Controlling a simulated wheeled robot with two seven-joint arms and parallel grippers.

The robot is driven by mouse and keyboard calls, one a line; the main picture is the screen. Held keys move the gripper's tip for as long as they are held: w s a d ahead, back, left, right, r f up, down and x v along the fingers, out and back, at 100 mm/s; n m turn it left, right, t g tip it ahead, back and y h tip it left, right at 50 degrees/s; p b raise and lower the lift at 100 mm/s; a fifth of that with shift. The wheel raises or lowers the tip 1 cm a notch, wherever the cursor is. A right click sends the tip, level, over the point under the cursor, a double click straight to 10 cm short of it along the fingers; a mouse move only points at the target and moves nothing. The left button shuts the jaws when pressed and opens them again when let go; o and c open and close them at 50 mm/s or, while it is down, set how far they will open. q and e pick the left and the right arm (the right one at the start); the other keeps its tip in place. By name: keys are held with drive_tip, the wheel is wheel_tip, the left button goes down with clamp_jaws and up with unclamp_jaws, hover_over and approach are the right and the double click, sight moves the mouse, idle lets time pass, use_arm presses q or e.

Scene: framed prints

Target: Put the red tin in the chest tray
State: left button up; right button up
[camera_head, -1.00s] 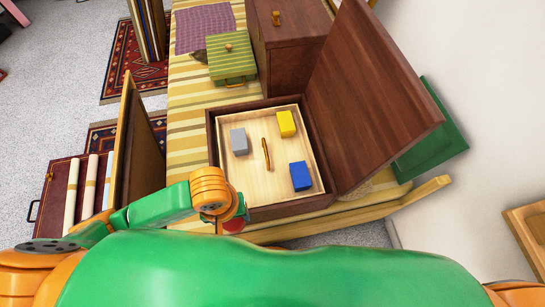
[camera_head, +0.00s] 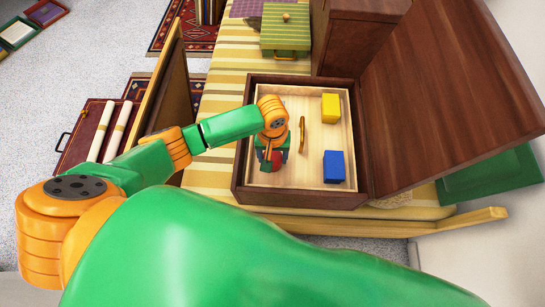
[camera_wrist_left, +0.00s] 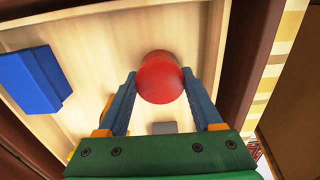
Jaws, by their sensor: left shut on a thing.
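The red tin (camera_head: 268,166) is between the fingers of my left gripper (camera_head: 272,156), over the left front part of the pale wooden chest tray (camera_head: 312,170). In the left wrist view, the round red tin (camera_wrist_left: 160,78) sits between the two blue-grey fingertips, with the tray floor behind it. I cannot tell whether the tin touches the tray. The tray lies inside the open dark wooden chest (camera_head: 300,197) and has a brown handle (camera_head: 303,134) in its middle. My arm hides most of the tin in the head view. My right gripper is not in view.
A yellow block (camera_head: 331,107) and a blue block (camera_head: 334,166) stand on the tray's right side. A grey block (camera_wrist_left: 165,127) shows in the wrist view. The open lid (camera_head: 430,90) rises at right. A green striped box (camera_head: 286,38) stands behind the chest.

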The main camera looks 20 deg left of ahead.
sight(272, 157)
use_arm(q)
drive_tip(key=shift+f, duration=0.1)
drive_tip(key=o, duration=1.5)
wheel_tip(272, 157, up, 12)
drive_tip(key=p, duration=0.4)
drive_tip(key=shift+r, duration=0.2)
